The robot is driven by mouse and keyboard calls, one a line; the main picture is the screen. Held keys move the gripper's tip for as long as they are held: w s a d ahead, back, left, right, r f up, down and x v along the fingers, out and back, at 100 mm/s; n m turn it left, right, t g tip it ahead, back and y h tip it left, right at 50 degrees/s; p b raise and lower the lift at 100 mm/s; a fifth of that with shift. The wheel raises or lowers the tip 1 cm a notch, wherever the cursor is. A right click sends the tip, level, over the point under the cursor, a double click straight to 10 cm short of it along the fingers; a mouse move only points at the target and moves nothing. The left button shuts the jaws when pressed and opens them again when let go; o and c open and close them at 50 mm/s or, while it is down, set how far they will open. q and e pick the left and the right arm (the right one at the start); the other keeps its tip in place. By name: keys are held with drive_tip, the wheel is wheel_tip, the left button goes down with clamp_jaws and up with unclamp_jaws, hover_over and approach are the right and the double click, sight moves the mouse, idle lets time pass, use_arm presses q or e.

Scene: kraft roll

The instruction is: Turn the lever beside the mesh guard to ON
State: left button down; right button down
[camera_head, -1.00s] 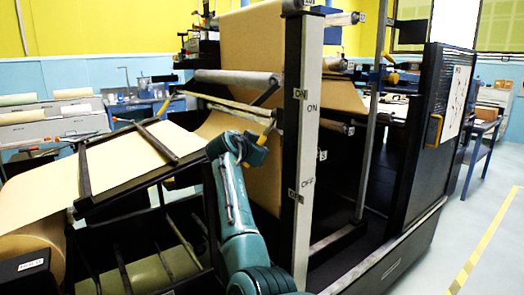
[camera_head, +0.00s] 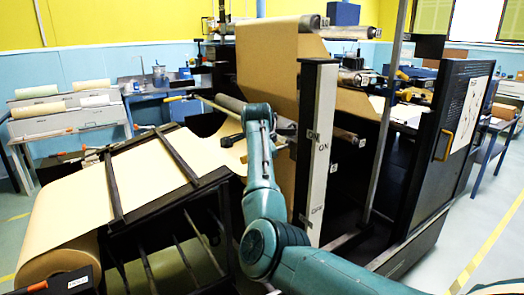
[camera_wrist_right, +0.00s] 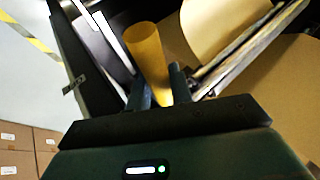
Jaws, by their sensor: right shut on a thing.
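An orange-yellow lever handle (camera_wrist_right: 148,55) stands between the two dark fingers of my right gripper (camera_wrist_right: 160,88) in the right wrist view. The gripper is shut on it. In the head view my right arm reaches up beside a dark post with a white strip (camera_head: 318,165), and hides the lever and the fingers. The strip carries an ON label (camera_head: 322,147) above an OFF label (camera_head: 316,210). A black panel with a yellow handle (camera_head: 420,150) stands at the right; I cannot tell whether it is the mesh guard. My left gripper is out of view.
A kraft paper roll (camera_head: 62,250) lies at lower left, its sheet running up a sloped black frame (camera_head: 115,185). A tall paper web (camera_head: 265,70) hangs behind my arm. Open floor (camera_head: 495,220) lies at the right. Boxes (camera_wrist_right: 20,150) show in the wrist view.

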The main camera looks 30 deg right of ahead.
drive_tip(key=shift+w+r, duration=0.1)
drive_tip(key=shift+r, duration=0.5)
drive_tip(key=c, duration=1.5)
unclamp_jaws()
drive_tip(key=shift+c, duration=0.2)
drive_tip(key=shift+o, duration=1.4)
drive_tip(key=shift+f, duration=0.2)
drive_tip(key=b+v, duration=0.2)
drive_tip(key=v, duration=1.1)
drive_tip(key=shift+d+r, duration=0.2)
